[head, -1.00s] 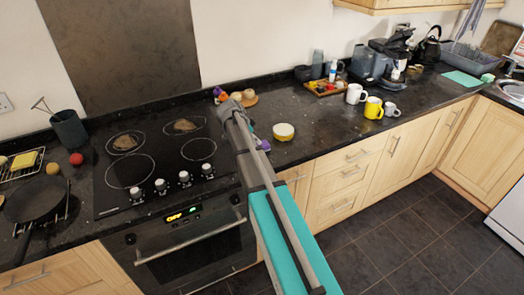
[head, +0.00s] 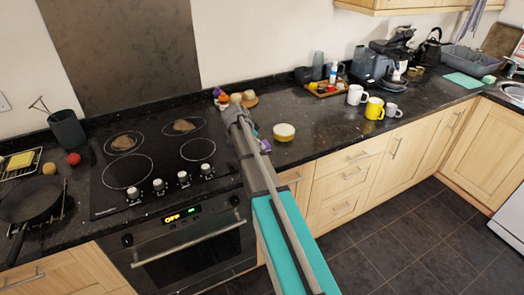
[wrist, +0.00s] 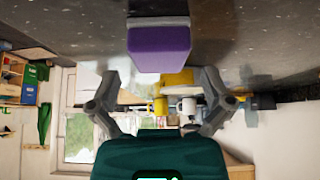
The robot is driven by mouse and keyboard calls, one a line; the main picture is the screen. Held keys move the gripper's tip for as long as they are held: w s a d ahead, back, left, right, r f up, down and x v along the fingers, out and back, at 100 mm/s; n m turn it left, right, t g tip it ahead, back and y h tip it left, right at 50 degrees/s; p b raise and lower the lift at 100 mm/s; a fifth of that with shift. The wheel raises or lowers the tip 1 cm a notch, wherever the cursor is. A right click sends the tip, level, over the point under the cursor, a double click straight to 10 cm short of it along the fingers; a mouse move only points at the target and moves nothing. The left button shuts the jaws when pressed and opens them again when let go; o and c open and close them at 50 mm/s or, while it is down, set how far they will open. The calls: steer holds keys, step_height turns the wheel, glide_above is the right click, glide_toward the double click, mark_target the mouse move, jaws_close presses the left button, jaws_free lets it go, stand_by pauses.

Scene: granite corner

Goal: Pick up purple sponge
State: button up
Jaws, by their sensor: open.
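The sponge appears just beyond the fingertips and lined up with the gap. In the head view, my gripper (head: 238,115) is low over the counter, right of the hob; its fingers are hard to make out there.
A round yellow-and-cream container (head: 284,132) stands just right of my gripper. Behind it are a brown hat-like item (head: 245,99) and a small orange-and-purple item (head: 220,96). A yellow mug (head: 374,108) and white mugs stand farther right. The hob (head: 155,160) lies left.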

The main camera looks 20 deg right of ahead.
steer(key=shift+b+x, duration=0.75)
steer(key=shift+x, duration=0.5)
steer(key=c, duration=0.8)
